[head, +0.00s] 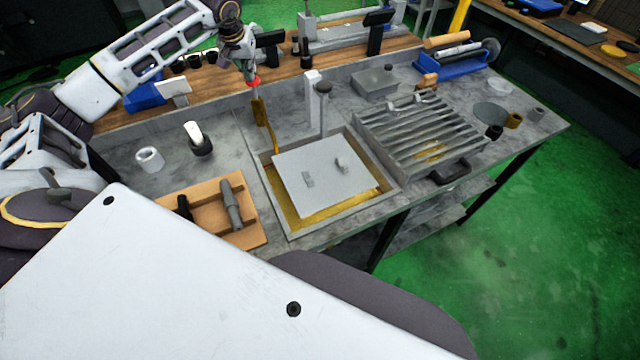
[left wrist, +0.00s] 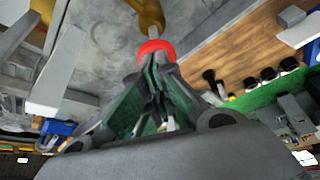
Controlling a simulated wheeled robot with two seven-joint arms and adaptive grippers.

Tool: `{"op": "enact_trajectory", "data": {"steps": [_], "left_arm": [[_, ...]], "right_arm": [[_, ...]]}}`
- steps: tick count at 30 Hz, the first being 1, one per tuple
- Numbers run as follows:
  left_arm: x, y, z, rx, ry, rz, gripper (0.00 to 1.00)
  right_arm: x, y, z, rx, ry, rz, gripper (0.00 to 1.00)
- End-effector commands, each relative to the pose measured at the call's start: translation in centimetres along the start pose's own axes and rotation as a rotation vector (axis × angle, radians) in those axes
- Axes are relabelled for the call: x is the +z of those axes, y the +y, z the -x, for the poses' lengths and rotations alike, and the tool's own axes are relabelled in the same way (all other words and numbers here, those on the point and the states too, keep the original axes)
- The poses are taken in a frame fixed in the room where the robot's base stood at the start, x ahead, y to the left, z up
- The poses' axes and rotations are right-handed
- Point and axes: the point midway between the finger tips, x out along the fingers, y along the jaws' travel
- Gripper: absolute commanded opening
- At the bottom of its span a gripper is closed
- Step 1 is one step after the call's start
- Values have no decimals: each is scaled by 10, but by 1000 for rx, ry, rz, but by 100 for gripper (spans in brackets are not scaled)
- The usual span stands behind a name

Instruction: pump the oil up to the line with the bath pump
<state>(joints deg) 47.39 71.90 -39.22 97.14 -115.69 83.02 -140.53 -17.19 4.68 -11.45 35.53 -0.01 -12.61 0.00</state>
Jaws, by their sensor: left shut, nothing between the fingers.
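The oil bath (head: 387,187) is a square basin sunk in the grey bench, with yellow oil (head: 300,219) around a pale square plate (head: 325,178) with two small fittings. At its back left corner stands a brass-coloured upright (head: 259,112), apparently the bath pump, with a red top (head: 253,80). My left gripper (head: 251,71) is shut and empty, pointing down at the red top. In the left wrist view the red top (left wrist: 154,48) is right beyond the fingertips (left wrist: 156,62); I cannot tell whether they touch. I cannot make out the line. My right gripper is out of view.
A grey upright post (head: 312,95) and a dark-capped rod (head: 323,105) stand behind the bath. A slatted rack (head: 415,130) is to its right. A wooden tray (head: 200,213), a white cup (head: 149,159) and a dark-based bottle (head: 199,142) are to its left.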

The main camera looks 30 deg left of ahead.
Motion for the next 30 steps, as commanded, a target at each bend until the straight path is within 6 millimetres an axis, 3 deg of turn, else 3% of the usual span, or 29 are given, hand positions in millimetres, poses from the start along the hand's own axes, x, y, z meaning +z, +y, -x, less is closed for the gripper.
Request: {"op": "enact_trajectory", "data": {"steps": [30], "left_arm": [[11,0,-23,-2,-7,-1,0]], "right_arm": [[0,-3,-12,-3,1,-1,40]]}}
